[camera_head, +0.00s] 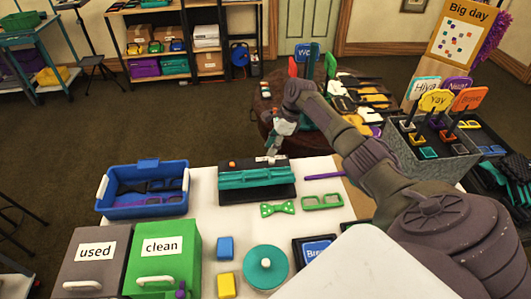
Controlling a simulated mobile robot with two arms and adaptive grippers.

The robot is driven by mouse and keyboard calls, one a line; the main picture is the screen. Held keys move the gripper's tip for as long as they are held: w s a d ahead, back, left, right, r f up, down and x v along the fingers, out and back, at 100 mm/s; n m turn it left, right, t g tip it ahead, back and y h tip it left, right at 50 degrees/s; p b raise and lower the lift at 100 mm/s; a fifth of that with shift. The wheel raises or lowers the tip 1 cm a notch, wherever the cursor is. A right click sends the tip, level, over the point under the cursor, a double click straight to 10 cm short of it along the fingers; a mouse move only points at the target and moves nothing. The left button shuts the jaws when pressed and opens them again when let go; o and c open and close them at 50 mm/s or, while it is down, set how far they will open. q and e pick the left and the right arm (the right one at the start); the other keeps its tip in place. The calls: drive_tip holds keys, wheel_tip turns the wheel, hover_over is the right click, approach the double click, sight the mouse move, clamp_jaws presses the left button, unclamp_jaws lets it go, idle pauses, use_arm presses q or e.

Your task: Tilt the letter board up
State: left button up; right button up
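What looks like the letter board (250,180) stands near the back edge of the white table, a teal ribbed panel on a black base. An orange spot and a white piece show along its top edge. My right arm reaches in from the right, and my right gripper (273,150) points down just behind the board's top edge, toward its right end. The fingers are small and partly blend with the board's top, so I cannot tell whether they touch it or are open or shut. My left gripper is not in view.
A blue bin (147,205) stands left of the board. Green glasses (322,201) and a green bow tie (278,208) lie in front and right. A grey "used" box (95,248), a green "clean" box (162,250) and a teal disc (265,268) are nearer. My arm covers the table's right side.

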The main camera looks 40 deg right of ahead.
drive_tip(key=shift+v, duration=1.55)
